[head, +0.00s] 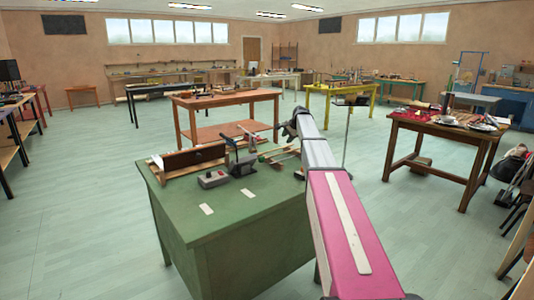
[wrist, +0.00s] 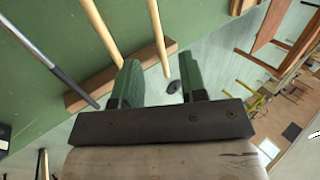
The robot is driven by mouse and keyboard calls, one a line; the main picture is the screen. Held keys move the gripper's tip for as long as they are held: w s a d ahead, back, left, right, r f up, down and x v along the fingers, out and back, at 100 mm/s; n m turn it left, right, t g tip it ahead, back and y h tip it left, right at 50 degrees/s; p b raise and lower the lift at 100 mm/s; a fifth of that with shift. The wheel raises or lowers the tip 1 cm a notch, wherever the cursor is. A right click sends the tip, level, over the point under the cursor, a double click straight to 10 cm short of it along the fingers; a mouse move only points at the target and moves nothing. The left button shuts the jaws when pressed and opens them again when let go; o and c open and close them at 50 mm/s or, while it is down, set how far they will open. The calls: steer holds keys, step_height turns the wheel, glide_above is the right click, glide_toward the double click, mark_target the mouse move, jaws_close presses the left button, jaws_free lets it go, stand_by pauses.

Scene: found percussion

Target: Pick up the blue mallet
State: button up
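I cannot pick out a blue mallet head in either view. In the wrist view, two pale wooden handles (wrist: 102,32) (wrist: 157,30) and a dark grey rod (wrist: 42,58) lie across a brown wooden rail (wrist: 88,96) on the green table. In the head view, thin sticks (head: 281,156) lie at the table's right end, beside my arm.
The green table (head: 250,212) also bears a grey box (head: 213,179), a dark clamp-like device (head: 243,163) and a long wooden piece (head: 193,157). A brown table (head: 440,130) stands to the right. The green table's front is mostly clear.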

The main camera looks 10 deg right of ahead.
steer(key=x, duration=0.8)
steer(key=shift+d, duration=0.3)
jaws_close()
